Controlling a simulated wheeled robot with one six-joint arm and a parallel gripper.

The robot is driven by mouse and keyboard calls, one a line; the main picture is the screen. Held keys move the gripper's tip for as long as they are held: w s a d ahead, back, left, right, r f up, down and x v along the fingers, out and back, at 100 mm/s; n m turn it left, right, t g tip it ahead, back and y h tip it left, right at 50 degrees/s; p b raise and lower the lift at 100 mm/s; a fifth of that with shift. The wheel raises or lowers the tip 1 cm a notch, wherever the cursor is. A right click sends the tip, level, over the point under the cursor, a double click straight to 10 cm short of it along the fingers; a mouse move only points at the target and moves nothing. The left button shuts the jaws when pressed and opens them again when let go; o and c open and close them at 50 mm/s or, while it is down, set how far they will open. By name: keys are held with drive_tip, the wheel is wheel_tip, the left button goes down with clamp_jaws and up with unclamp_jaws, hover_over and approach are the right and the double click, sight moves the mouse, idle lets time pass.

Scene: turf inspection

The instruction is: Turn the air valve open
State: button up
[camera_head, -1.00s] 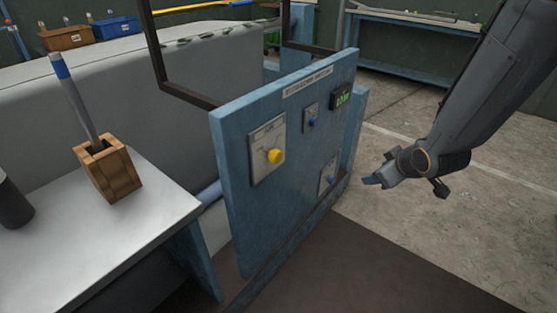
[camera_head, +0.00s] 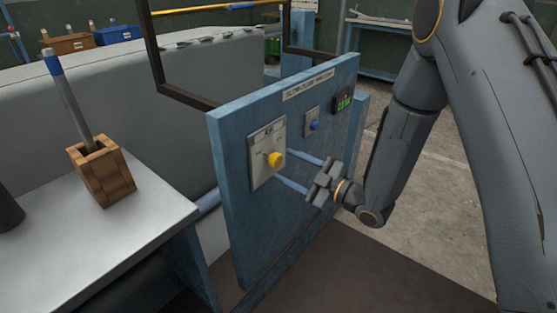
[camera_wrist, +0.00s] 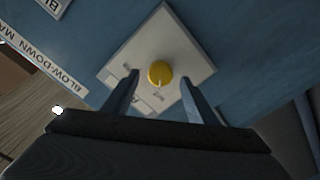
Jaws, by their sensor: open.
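The yellow air valve knob (camera_head: 275,159) sits on a light square plate (camera_head: 263,165) on the blue upright panel. My gripper (camera_head: 299,174) is open, its two fingers pointing left toward the knob with a small gap. In the wrist view the yellow knob (camera_wrist: 160,74) lies ahead of and between the two fingertips (camera_wrist: 161,94). A pale pointer mark shows on the knob's lower part in that view. Nothing is between the fingers that I can see.
A blue knob (camera_head: 315,125) and a small green-lit display (camera_head: 343,102) sit farther right on the panel (camera_head: 236,230). A wooden holder (camera_head: 102,178) with a blue-banded stick stands on the grey table (camera_head: 75,247) at left. A dark frame (camera_head: 188,93) rises behind the panel.

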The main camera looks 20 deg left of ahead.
sight(279, 161)
drive_tip(key=shift+x, duration=2.05)
drive_tip(key=c, duration=1.1)
drive_tip(key=shift+o, duration=0.2)
